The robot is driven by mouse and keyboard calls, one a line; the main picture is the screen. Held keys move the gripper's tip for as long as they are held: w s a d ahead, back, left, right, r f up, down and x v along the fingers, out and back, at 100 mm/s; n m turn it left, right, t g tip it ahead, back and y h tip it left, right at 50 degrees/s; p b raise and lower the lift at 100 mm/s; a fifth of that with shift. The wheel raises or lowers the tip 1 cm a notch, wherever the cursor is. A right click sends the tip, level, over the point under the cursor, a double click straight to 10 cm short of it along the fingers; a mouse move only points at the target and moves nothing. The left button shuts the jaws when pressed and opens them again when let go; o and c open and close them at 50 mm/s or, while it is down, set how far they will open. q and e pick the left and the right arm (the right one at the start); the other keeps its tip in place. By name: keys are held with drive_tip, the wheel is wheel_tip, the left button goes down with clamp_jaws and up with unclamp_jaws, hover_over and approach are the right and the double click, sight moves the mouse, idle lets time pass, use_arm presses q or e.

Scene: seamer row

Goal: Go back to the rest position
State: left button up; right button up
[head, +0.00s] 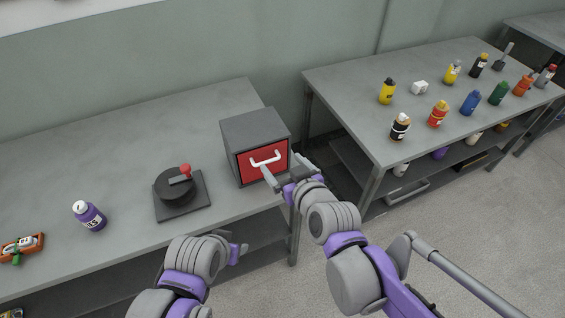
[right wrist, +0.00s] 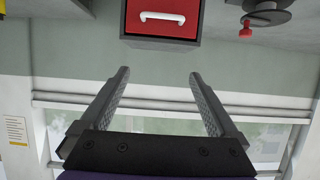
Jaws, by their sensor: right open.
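My right gripper (head: 284,170) is in front of the grey box with a red front (head: 262,146), near its white handle (head: 265,158). In the right wrist view my right gripper (right wrist: 159,74) is open, with nothing between its fingers. That view also shows the red front (right wrist: 162,17) and the white handle (right wrist: 162,17) beyond the fingertips, apart from them. The red front looks closed. My left gripper (head: 238,250) is low in the head view, by the front edge of the left table. Its fingers are mostly hidden, and nothing can be seen held in it.
The right table (head: 350,80) holds several bottles and a white block (head: 419,87). The floor (head: 470,240) at right is clear.

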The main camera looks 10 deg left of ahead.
idle(0.3)
drive_tip(key=s+d+f+m+g+h, duration=0.2)
drive_tip(key=s+d+f, duration=0.2)
drive_tip(key=d, duration=0.4)
drive_tip(key=s+d+f+m+g+h, duration=0.1)
drive_tip(key=s+d+f+m+h, duration=0.1)
drive_tip(key=s+d, duration=0.5)
drive_tip(key=s+d+f+m+g+h, duration=0.2)
drive_tip(key=s+d+f, duration=0.3)
drive_tip(key=d, duration=0.6)
drive_tip(key=shift+s+f+m+g+h, duration=0.3)
drive_tip(key=shift+f+m+h, duration=0.15)
drive_tip(key=shift+h, duration=0.35)
